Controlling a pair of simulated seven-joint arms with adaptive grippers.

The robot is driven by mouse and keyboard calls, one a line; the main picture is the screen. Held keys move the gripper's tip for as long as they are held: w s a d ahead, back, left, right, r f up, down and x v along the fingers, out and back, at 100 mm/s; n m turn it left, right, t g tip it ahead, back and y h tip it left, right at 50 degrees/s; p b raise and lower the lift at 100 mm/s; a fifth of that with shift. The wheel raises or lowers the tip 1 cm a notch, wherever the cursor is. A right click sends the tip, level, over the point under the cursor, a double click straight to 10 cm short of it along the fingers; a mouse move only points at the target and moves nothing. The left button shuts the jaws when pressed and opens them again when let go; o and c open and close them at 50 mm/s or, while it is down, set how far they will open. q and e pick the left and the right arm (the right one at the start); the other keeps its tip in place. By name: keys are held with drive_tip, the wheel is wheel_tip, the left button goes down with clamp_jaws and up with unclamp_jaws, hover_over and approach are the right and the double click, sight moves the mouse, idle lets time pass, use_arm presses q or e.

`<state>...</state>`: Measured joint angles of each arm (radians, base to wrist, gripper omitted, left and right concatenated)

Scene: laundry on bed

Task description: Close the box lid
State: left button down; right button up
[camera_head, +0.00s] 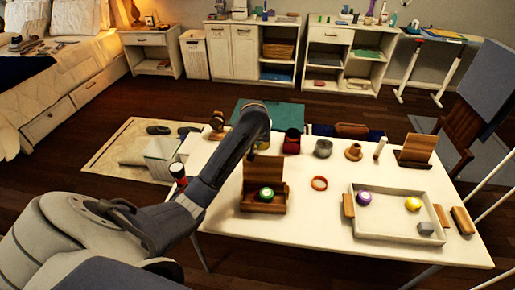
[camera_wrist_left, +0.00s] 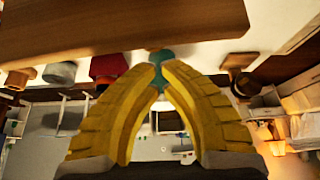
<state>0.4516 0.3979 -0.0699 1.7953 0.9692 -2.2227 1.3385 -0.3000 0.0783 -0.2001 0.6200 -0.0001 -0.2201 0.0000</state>
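The wooden box (camera_head: 264,205) stands on the white table with its lid (camera_head: 265,171) open, raised upright at the back. A green ball (camera_head: 266,194) is inside the box. A wooden panel (camera_wrist_left: 150,32), apparently the lid, crosses the top close by; contact is unclear. My right gripper is not in view.
Behind the box stand a red mug (camera_head: 291,142), a grey pot (camera_head: 323,148) and a wooden cup (camera_head: 354,151). An orange ring (camera_head: 319,183) lies right of the box. A tray (camera_head: 393,239) with balls and a grey block sits further right. Table space before the ring is clear.

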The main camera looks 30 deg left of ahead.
sight(263, 166)
use_arm(q)
drive_tip(key=shift+s+d+r, duration=0.15)
drive_tip(key=shift+s+d, duration=0.25)
drive_tip(key=shift+s, duration=0.3)
drive_tip(key=shift+s+d+r, duration=0.15)
drive_tip(key=shift+s+d, duration=0.2)
drive_tip(key=shift+s, duration=0.3)
